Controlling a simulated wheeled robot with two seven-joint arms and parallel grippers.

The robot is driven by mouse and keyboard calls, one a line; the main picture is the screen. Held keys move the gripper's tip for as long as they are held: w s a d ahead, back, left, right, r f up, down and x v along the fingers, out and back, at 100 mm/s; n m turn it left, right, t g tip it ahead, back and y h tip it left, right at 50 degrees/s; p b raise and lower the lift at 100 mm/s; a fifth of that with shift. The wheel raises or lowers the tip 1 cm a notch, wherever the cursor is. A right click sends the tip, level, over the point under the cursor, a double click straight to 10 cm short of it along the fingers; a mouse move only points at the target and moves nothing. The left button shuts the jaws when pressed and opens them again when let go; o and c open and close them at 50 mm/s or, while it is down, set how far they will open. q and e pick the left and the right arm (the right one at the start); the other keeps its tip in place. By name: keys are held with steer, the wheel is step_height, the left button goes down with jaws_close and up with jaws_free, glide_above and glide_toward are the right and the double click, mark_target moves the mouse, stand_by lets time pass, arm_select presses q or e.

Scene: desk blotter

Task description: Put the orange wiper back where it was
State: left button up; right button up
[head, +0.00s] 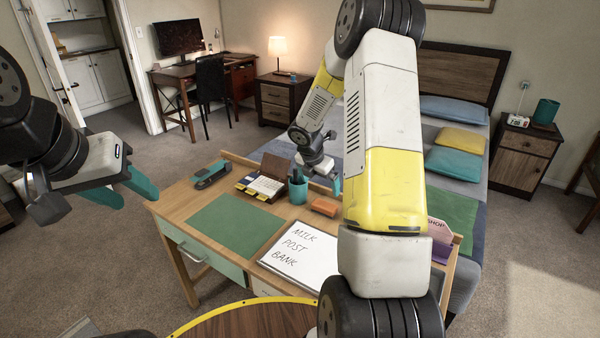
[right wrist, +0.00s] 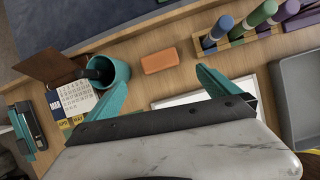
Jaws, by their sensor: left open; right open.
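The orange wiper (head: 325,206) is a small block lying flat on the desk, just behind the whiteboard (head: 300,256) lettered "MILK POST BANK". It also shows in the right wrist view (right wrist: 160,60), right of the teal pen cup and apart from it. My right gripper (head: 311,174) is open and empty above the back of the desk, near the pen cup. In the right wrist view its teal fingers (right wrist: 108,87) spread wide, with the wiper beyond them. My left gripper (head: 138,200) is open and empty, off the desk's left side.
A teal pen cup (head: 298,188), a calendar (head: 262,186) and a stapler (head: 212,174) stand along the back. A green blotter (head: 232,222) lies at left. The right wrist view shows a rack of thick markers (right wrist: 240,32) and a grey tray (right wrist: 298,95).

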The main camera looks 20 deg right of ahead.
steer(key=s+a+r+m+t+y, duration=0.1)
steer(key=s+a+r+m, duration=0.1)
steer(key=s+r+m, duration=0.55)
steer(key=s+a+r+m, duration=0.3)
steer(key=s+r+m, duration=0.1)
steer(key=r, duration=0.7)
steer(key=s+a+r+m+t+y, duration=0.1)
steer(key=s+a+r+m, duration=0.3)
steer(key=s, duration=0.5)
steer(key=s+a+r+m+t+y, duration=0.1)
steer(key=s+a+r+m+y, duration=0.2)
steer(key=s+m, duration=0.6)
steer(key=shift+s+a+r+y, duration=0.3)
steer(key=shift+a+r, duration=0.1)
steer(key=shift+a, duration=0.75)
